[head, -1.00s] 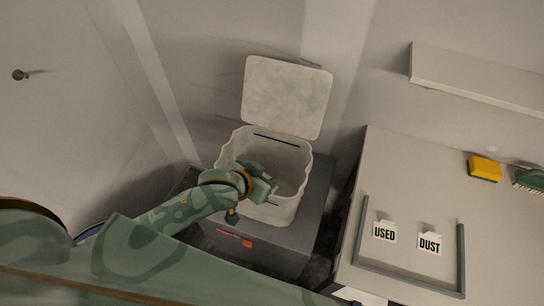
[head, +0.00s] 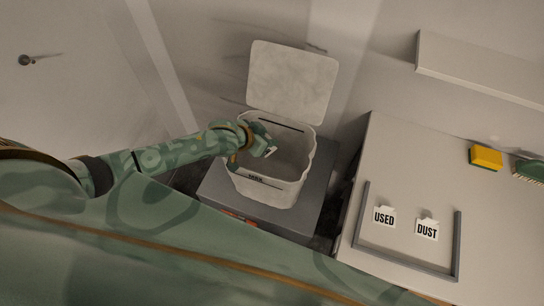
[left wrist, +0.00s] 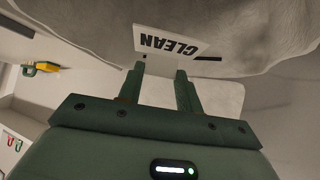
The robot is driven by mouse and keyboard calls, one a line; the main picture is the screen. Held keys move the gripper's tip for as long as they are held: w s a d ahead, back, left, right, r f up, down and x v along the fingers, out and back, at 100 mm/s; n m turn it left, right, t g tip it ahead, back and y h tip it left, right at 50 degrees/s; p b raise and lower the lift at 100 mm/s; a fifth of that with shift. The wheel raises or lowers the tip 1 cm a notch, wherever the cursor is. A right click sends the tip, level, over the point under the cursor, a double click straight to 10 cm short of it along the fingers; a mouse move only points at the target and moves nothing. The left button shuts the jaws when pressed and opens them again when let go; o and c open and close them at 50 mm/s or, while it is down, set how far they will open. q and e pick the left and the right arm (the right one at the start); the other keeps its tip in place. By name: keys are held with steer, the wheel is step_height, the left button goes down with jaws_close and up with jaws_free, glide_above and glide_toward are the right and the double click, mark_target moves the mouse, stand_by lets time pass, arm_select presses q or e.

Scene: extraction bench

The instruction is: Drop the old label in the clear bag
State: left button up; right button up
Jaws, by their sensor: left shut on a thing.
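My left gripper (head: 268,151) is shut on a small white label (left wrist: 172,42), which reads CLEAN upside down in the left wrist view. The label sits at the fingertips (left wrist: 160,72); a small white edge of it seems to show at the fingers in the head view. The gripper is over the opening of a pale, wavy-rimmed bag (head: 268,190), near its left side. The bag looks whitish, and dark lettering on its front is too small to read. Its pale crinkled wall also fills the top of the left wrist view (left wrist: 270,35). My right gripper is not in view.
The bag stands on a grey box (head: 310,205), with a pale square lid (head: 292,82) raised behind. A yellow sponge (head: 486,157) lies farther back.

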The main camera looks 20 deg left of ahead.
arm_select(q)
steer(key=shift+f, duration=0.25)
steer(key=shift+r, duration=0.1)
steer(key=o, duration=1)
steer(key=shift+s+a+r, duration=0.1)
steer(key=shift+s+r, duration=0.05)
steer(key=shift+r, duration=0.05)
steer(key=p+v, duration=0.4)
steer(key=v, duration=1.1)
steer(key=shift+s+r, duration=0.25)
steer(key=shift+s, duration=0.05)
